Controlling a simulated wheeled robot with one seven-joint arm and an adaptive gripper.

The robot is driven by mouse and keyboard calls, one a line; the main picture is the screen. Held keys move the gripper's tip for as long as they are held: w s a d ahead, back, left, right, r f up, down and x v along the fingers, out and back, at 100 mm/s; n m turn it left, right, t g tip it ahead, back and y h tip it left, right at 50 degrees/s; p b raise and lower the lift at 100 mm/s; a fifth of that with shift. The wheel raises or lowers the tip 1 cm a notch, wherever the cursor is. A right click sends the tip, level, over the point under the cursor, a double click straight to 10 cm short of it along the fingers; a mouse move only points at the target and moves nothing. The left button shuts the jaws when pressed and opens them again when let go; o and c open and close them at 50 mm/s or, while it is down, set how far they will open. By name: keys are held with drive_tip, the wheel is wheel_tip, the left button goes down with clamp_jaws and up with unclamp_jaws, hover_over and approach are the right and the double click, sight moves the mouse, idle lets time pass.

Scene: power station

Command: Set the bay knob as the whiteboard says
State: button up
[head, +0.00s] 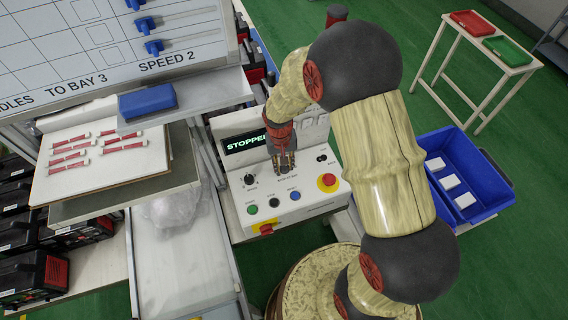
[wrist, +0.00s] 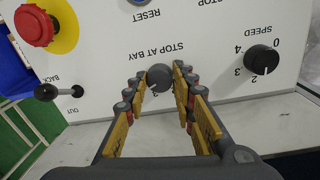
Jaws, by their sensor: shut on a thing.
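The whiteboard (head: 110,45) at the upper left of the head view is partly cut off; its readable text includes "TO BAY 3" and "SPEED 2". The control panel (head: 300,195) is at the middle, with a display (head: 245,143) reading "STOPPED", partly hidden by my arm. In the wrist view the grey bay knob (wrist: 159,77) sits below the "STOP AT BAY" label. My gripper (wrist: 159,84) is shut on the knob, a finger on each side; it also shows in the head view (head: 286,170). The knob's pointer and most of its numbers are hidden or unclear.
The black speed knob (wrist: 262,60) is right of my gripper in the wrist view. A red stop button (wrist: 35,26) and a small black lever (wrist: 58,92) are to the left. A blue crate (head: 465,180) with white blocks stands right of the panel.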

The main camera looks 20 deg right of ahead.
sight(283, 168)
drive_tip(key=n+p, duration=0.1)
drive_tip(key=n, duration=0.2)
drive_tip(key=shift+n, duration=0.3)
drive_tip(key=shift+n+p, duration=0.45)
drive_tip(key=shift+n, duration=1.25)
drive_tip(key=o, duration=1.2)
drive_tip(key=shift+c, duration=0.2)
wheel_tip(283, 168, up, 12)
drive_tip(key=shift+s+a, duration=0.2)
drive_tip(key=shift+a, duration=0.1)
